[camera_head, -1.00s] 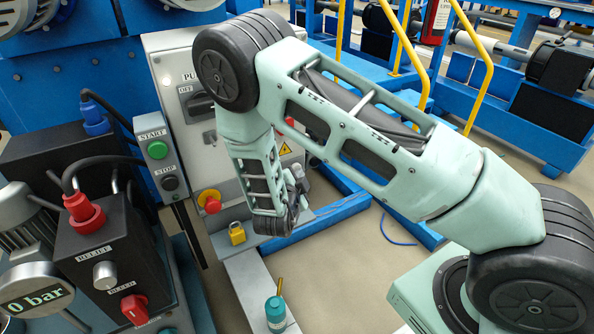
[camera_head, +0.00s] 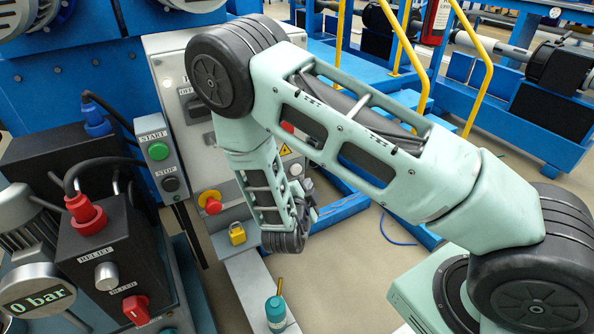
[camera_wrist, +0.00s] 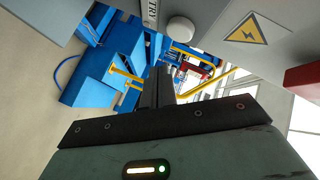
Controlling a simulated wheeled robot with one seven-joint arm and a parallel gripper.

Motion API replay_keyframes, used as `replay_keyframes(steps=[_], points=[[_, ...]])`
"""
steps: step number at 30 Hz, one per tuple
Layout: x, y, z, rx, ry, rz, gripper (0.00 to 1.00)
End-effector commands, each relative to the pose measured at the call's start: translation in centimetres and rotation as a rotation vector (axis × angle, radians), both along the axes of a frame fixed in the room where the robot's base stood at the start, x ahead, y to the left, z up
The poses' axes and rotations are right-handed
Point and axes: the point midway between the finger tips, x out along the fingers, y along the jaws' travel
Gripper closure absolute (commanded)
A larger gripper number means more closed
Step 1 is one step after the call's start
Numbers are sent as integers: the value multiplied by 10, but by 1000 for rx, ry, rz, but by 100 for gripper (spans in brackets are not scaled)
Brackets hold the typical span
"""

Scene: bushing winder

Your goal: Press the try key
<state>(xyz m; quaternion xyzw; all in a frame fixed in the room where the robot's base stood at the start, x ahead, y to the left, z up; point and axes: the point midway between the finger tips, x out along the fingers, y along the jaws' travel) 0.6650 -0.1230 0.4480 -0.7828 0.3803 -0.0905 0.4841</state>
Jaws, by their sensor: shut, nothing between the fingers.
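The try key (camera_wrist: 181,28) is a round white button on the grey cabinet in the wrist view, beside a small plate lettered TRY (camera_wrist: 151,12). In the head view a small pale round button below the warning sign looks like the same key (camera_head: 296,169). My gripper (camera_wrist: 162,72) is shut and empty, its dark fingers together. In the wrist view the fingertips lie below the key in the picture, apart from it. In the head view my gripper (camera_head: 309,212) is at the cabinet's lower right, partly hidden by my arm.
The cabinet also carries a yellow warning sign (camera_wrist: 246,30), a red part (camera_wrist: 303,78) and a red emergency button (camera_head: 210,201). A teal bottle (camera_head: 275,312) stands in front.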

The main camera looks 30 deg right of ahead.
Motion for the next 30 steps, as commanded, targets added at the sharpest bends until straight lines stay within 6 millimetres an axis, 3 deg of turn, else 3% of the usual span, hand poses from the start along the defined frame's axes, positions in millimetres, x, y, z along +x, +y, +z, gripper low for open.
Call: replay_keyframes(steps=[8,30], points=[[-20,0,0,-2,1,0,100],[-20,1,0,2,3,1,100]])
